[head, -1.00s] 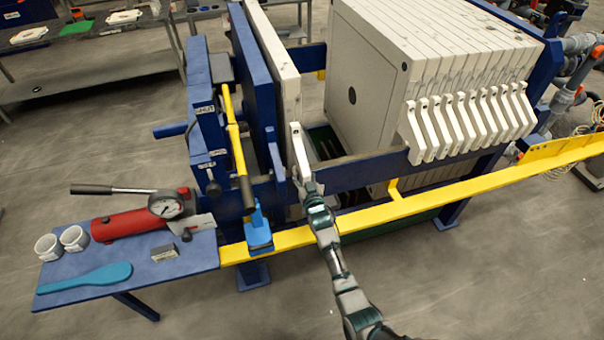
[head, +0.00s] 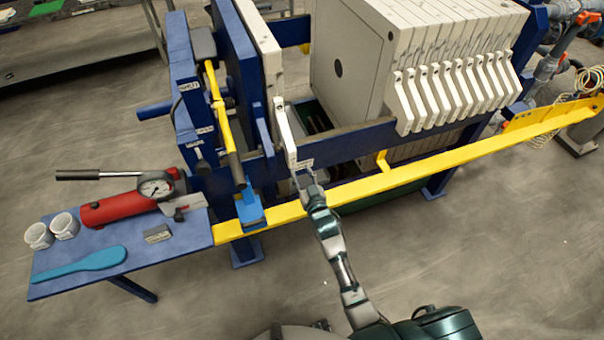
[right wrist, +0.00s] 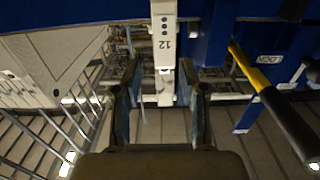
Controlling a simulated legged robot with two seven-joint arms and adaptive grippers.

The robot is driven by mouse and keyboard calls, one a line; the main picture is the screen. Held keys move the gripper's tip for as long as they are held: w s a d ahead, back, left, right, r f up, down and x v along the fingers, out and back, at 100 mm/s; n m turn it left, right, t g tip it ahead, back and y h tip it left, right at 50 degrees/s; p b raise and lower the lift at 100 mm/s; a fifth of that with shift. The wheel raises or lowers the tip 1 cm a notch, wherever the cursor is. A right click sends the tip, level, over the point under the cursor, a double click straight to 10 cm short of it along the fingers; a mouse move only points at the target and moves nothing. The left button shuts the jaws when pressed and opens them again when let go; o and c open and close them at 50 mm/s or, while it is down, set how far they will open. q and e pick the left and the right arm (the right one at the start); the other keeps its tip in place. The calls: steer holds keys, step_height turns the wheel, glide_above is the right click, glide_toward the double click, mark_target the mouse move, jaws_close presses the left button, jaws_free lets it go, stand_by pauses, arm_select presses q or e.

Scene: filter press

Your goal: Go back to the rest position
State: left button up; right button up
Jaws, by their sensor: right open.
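My right gripper (head: 305,181) is in front of the filter press, just below the lower end of a white plate handle (head: 284,130). In the right wrist view the gripper (right wrist: 160,90) has its two fingers apart. The handle, marked 12 (right wrist: 164,45), hangs ahead between the fingertips, and nothing is clamped. My left gripper is not in view.
A yellow rail (head: 350,195) runs along the press front, close to my right gripper. White plates (head: 400,60) stand stacked at right. At left, a blue side table (head: 185,237) holds a red hand pump (head: 115,207), white cups and a blue scoop (head: 85,267). Floor in front is clear.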

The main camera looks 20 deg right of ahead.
stand_by(0.5)
steer(key=s+f+g, duration=0.3)
steer(key=s+f, duration=0.3)
steer(key=f, duration=0.7)
steer(key=s+f+n+g, duration=0.1)
steer(key=s+f+g, duration=0.35)
steer(key=f, duration=0.75)
steer(key=s+f+g, duration=0.1)
steer(key=s+f, duration=0.6)
steer(key=f, duration=0.6)
steer(key=s+d+f+g, duration=0.2)
steer(key=s+f, duration=0.4)
steer(key=s, duration=0.6)
steer(key=s+d+f+g, duration=0.3)
steer(key=s+f, duration=0.3)
steer(key=s, duration=0.7)
steer(key=s+d+f+g+h, duration=0.1)
steer(key=s+d+f+g, duration=0.1)
steer(key=s+f, duration=0.5)
steer(key=s+g, duration=0.1)
steer(key=s, duration=0.5)
steer(key=shift+d+n+b, duration=0.3)
steer(key=shift+b, duration=0.1)
steer(key=shift+g, duration=0.25)
